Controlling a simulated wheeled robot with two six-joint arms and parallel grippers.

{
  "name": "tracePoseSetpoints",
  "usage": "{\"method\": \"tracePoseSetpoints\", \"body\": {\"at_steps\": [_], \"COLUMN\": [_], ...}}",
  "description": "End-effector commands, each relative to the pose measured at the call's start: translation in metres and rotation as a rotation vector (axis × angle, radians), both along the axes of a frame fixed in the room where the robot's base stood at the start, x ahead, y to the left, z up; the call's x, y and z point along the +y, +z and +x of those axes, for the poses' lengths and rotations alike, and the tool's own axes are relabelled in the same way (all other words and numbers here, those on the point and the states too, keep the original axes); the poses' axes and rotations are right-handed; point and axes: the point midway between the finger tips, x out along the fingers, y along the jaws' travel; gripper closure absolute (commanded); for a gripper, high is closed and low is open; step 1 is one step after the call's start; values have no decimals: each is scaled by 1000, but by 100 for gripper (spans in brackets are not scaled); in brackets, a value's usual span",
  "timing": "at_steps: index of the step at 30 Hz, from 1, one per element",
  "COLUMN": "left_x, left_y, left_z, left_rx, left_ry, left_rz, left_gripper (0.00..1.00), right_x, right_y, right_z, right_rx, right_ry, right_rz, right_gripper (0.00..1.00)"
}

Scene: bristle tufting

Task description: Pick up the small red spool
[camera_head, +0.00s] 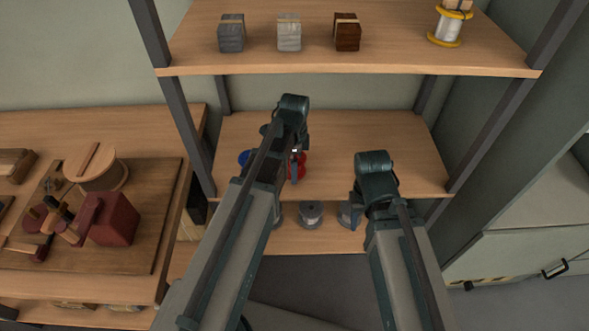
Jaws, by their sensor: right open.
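The small red spool (301,164) stands on the middle shelf board, beyond my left arm and partly covered by its end. My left gripper (294,165) is at the red spool in the picture; its jaws are mostly hidden by my own arm, and I cannot tell whether it touches the spool. My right gripper (358,197) is open, at the front of the middle shelf, to the right of the red spool and apart from it. Its fingers show only in part below the wrist.
A blue spool (244,157) stands left of the red one, partly hidden by my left arm. Grey spools (311,212) stand on the lower shelf. The upper shelf (390,55) holds bundles and a yellow-rimmed spool (447,27). The middle shelf's right side (421,165) is clear. A workbench (150,134) stands left.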

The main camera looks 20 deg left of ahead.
Motion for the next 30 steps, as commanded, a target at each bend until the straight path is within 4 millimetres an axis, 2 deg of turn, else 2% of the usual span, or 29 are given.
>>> {"method": "tracePoseSetpoints", "body": {"at_steps": [5,15,17,25,30], "left_x": [0,0,0,-1,-7], "left_y": [1,1,1,4,19], "left_z": [0,0,0,0,0], "left_rx": [0,0,0,0,0], "left_ry": [0,0,0,0,2], "left_rz": [0,0,0,0,0], "left_gripper": [0,61,71,71,71], "right_x": [0,0,0,0,0], "right_y": [1,1,1,4,19], "right_z": [0,0,0,0,0], "right_rx": [0,0,0,0,0], "right_ry": [0,0,0,0,0], "right_rz": [0,0,0,0,0], "right_gripper": [50,50,50,50,50]}}
